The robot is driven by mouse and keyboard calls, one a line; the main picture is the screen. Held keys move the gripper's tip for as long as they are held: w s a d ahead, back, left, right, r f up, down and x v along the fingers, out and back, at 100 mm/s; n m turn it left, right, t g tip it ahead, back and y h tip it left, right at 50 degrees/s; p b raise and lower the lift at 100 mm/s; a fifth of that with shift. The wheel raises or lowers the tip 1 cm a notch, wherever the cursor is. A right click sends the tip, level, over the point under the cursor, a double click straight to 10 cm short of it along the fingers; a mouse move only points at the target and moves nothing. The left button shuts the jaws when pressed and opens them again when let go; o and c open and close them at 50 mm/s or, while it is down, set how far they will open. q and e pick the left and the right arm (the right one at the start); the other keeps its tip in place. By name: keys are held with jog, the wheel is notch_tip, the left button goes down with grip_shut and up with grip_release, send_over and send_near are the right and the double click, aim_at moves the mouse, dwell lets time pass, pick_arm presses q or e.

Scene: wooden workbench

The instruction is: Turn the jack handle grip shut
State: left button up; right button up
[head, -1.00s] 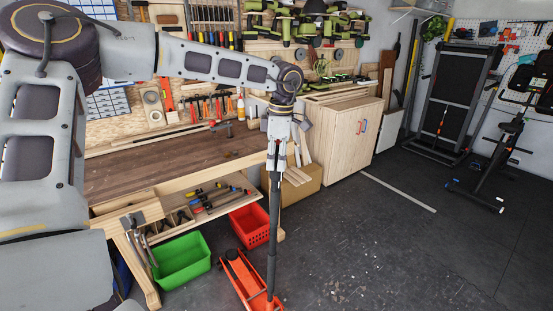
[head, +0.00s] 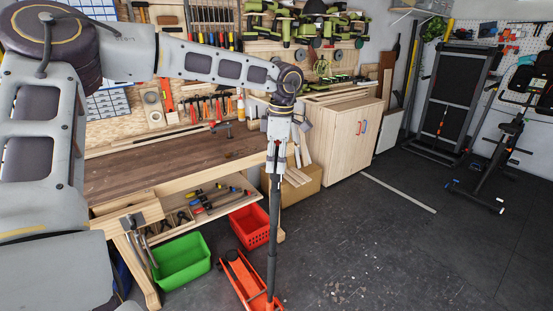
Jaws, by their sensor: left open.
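The orange floor jack (head: 236,277) stands on the dark floor at the lower middle of the head view. Its long black handle (head: 273,225) rises nearly upright from it. My left gripper (head: 276,160) points down at the top end of the handle, with its open fingers at the grip. The fingers look small here, and I cannot tell whether they touch the grip. My right gripper is not in view.
The wooden workbench (head: 150,175) with an open tool drawer stands behind and to the left. A green bin (head: 182,262) and a red basket (head: 249,226) sit on the floor left of the handle. A wooden cabinet (head: 345,140) stands behind.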

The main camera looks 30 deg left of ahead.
pick_arm(q)
jog(key=shift+r, duration=0.1)
jog(key=shift+d+r, duration=0.2)
jog(key=shift+r, duration=1.75)
jog(key=shift+d+r, duration=0.15)
jog(key=shift+r, duration=1.85)
jog(key=shift+d+r, duration=0.2)
jog(key=shift+r, duration=1.75)
